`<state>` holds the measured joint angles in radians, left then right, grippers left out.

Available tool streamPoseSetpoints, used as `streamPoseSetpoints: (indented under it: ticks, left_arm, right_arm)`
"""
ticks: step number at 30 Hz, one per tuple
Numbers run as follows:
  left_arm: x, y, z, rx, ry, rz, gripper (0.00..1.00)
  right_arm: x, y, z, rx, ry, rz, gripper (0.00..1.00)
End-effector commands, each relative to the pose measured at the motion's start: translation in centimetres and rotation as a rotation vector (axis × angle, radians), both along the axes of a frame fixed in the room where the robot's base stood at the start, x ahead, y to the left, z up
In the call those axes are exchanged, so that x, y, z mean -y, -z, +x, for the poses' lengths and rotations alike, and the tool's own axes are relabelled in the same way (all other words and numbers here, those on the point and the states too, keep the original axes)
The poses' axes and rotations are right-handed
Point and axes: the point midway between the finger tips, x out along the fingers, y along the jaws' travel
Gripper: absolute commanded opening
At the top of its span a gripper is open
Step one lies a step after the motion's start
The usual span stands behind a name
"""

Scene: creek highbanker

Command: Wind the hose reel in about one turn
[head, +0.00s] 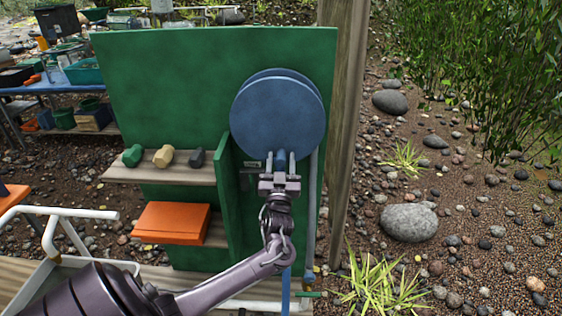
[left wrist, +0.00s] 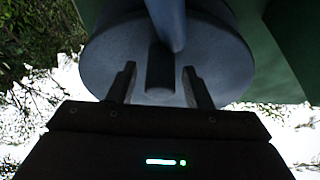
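The blue hose reel (head: 278,108) is a round disc mounted on the front of a green panel. It also fills the upper middle of the left wrist view (left wrist: 108,52). A short blue crank handle (head: 281,157) sticks out low on the disc. My left gripper (head: 281,160) is at this handle with one finger on each side of it. In the left wrist view the fingers stand apart, with a gap between each finger and the dark handle (left wrist: 160,72). The gripper is open around the handle. My right gripper is not in view.
The green panel (head: 165,75) stands behind the reel, with a wooden post (head: 347,110) at its right. A shelf (head: 120,174) with several small knobs and an orange box (head: 172,222) are to the left. A blue hose (head: 286,290) hangs below. Stony ground lies right.

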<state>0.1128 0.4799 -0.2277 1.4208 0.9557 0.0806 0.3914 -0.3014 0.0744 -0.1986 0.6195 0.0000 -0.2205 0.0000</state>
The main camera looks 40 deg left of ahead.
Motion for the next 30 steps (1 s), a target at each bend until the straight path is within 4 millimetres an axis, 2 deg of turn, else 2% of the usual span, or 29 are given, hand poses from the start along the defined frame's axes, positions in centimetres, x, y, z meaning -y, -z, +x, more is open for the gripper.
streamPoseSetpoints:
  ticks: [1,10,17,22,26,30]
  left_arm:
    - [0.0,0.0,0.0,0.000,0.000,0.000,0.38]
    - [0.0,0.0,0.0,0.000,-0.001,0.000,0.00]
    - [0.1,0.0,0.0,0.004,-0.001,-0.004,0.00]
    - [0.4,0.2,0.5,0.028,0.000,-0.033,0.00]
    - [0.8,0.2,1.2,0.071,-0.002,-0.082,0.00]
    - [1.5,0.3,2.7,0.138,-0.001,-0.161,0.00]
  right_arm:
    - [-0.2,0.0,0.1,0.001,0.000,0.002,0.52]
    - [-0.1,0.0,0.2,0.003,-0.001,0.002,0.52]
    - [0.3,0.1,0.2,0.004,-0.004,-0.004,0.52]
    - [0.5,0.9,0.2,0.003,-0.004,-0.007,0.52]
    - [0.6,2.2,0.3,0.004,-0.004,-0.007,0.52]
    - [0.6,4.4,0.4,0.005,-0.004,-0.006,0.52]
